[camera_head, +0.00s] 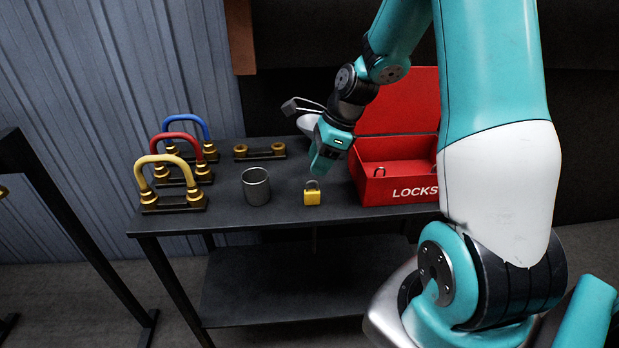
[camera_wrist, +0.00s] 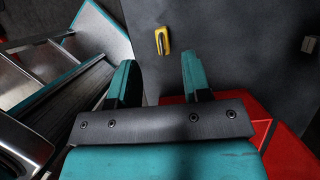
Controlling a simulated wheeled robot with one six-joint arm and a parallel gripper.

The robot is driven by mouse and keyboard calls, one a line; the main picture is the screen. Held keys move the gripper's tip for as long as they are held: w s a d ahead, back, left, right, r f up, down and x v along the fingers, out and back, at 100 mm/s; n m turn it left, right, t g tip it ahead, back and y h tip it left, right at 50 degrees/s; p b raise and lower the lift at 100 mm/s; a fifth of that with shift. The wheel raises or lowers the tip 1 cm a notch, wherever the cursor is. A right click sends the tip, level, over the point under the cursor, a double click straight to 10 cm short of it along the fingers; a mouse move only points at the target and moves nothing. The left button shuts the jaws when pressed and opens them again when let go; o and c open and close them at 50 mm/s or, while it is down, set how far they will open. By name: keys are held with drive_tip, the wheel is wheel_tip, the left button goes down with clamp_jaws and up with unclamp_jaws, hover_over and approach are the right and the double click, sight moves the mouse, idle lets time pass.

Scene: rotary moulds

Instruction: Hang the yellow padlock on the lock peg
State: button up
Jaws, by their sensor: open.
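The yellow padlock (camera_head: 312,198) stands on the dark table with its grey shackle up, left of the red box. In the wrist view the padlock (camera_wrist: 166,42) is small and lies beyond the fingertips, a little right of the middle between them. My gripper (camera_head: 319,172) points down just above and behind the padlock in the head view. In the wrist view my gripper (camera_wrist: 157,72) has its fingers spread with nothing between them. I cannot make out a lock peg in either view.
The red LOCKS box (camera_head: 400,192) has its lid up; a shackle shows inside. A metal cup (camera_head: 256,187) stands left of the padlock. Yellow, red and blue handles (camera_head: 168,160) stand at the left. A low brass-knobbed stand (camera_head: 259,151) sits behind. The table is clear around the padlock.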

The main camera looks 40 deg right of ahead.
drive_tip(key=s+a+r+n+g, duration=0.1)
drive_tip(key=s+a+r+n, duration=0.2)
drive_tip(key=a+r+n, duration=0.35)
drive_tip(key=s+a+r+n, duration=0.3)
drive_tip(key=s+a+n, duration=0.1)
drive_tip(key=a+n, duration=0.5)
drive_tip(key=s+a+r+n+g, duration=0.1)
drive_tip(key=s+a+r+n, duration=0.2)
drive_tip(key=s+a+n, duration=0.6)
drive_tip(key=s+n, duration=0.3)
drive_tip(key=n, duration=0.4)
drive_tip(key=shift+s+a+y, duration=0.2)
drive_tip(key=shift+s+y, duration=0.1)
drive_tip(key=shift+s, duration=0.05)
drive_tip(key=shift+r+n, duration=0.25)
